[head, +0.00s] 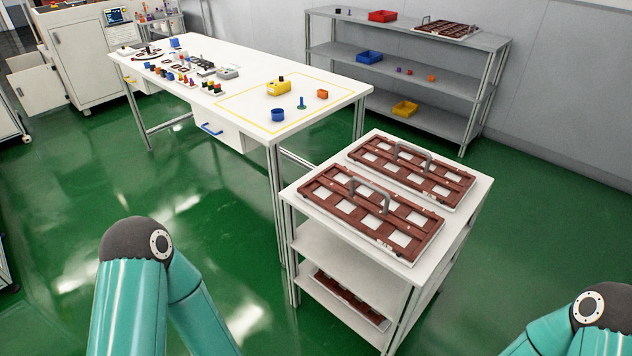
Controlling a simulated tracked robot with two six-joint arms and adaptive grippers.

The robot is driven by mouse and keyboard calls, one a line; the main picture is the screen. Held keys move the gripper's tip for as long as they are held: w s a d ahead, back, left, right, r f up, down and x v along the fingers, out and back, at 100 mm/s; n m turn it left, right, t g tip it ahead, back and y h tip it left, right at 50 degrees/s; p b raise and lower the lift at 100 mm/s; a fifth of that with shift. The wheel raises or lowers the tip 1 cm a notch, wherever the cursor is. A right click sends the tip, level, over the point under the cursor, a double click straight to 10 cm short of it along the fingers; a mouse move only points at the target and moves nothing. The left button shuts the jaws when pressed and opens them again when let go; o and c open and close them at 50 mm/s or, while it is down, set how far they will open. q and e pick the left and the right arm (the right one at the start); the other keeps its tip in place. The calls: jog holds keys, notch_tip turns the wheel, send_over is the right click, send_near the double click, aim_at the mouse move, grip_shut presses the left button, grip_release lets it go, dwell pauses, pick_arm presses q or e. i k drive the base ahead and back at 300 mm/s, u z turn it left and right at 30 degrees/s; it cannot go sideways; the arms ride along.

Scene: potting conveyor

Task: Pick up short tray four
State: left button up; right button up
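Two brown slotted trays with grey arched handles lie side by side on top of a small white shelf stand (302,268). One is the nearer tray (362,213) and the other is the farther tray (408,173). Another brown tray (348,298) lies on the stand's lower shelf, partly hidden by the top. A similar brown tray (447,29) lies on the back shelf. I cannot read a label that tells which is short tray four. My teal arms show at the lower left and lower right, apart from the trays. Neither gripper is in view.
A long white table (222,110) holds small coloured parts, a yellow block (278,88) and a blue cup (278,115). A grey shelf rack (440,83) with coloured bins stands at the wall. Green floor is open left of the stand.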

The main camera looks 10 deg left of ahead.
aim_at(403, 228)
jog(key=u, duration=0.25)
jog(key=i, duration=0.85)
jog(key=u, duration=0.25)
jog(key=k, duration=0.9)
jog(key=u, duration=0.15)
jog(key=i, duration=0.65)
jog(key=u, duration=0.05)
